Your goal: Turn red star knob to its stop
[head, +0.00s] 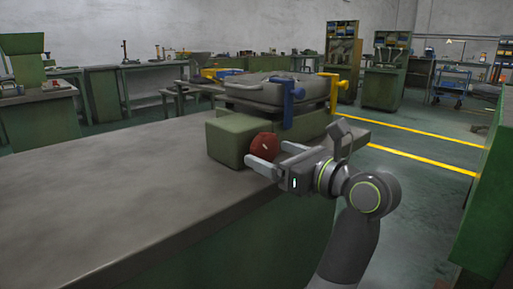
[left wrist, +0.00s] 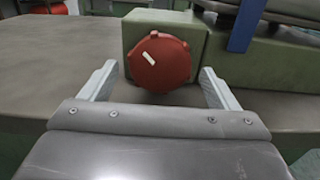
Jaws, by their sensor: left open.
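The red star knob (head: 265,146) sits on the front face of a green block on the bench. In the left wrist view the knob (left wrist: 160,65) is near the middle, with small lobes on its rim and a pale slanted mark on its face. My left gripper (head: 267,156) is open at the knob. In the left wrist view its pale fingers (left wrist: 158,72) stand either side of the knob, with a visible gap on each side. I cannot tell how deep the tips reach beside it. My right gripper is in neither view.
The green block (head: 228,141) stands on the grey bench top (head: 110,185). Behind it is a grey-green machine housing (head: 262,87) with a blue clamp (head: 287,101) and a yellow clamp (head: 334,92). The bench top to the left is clear.

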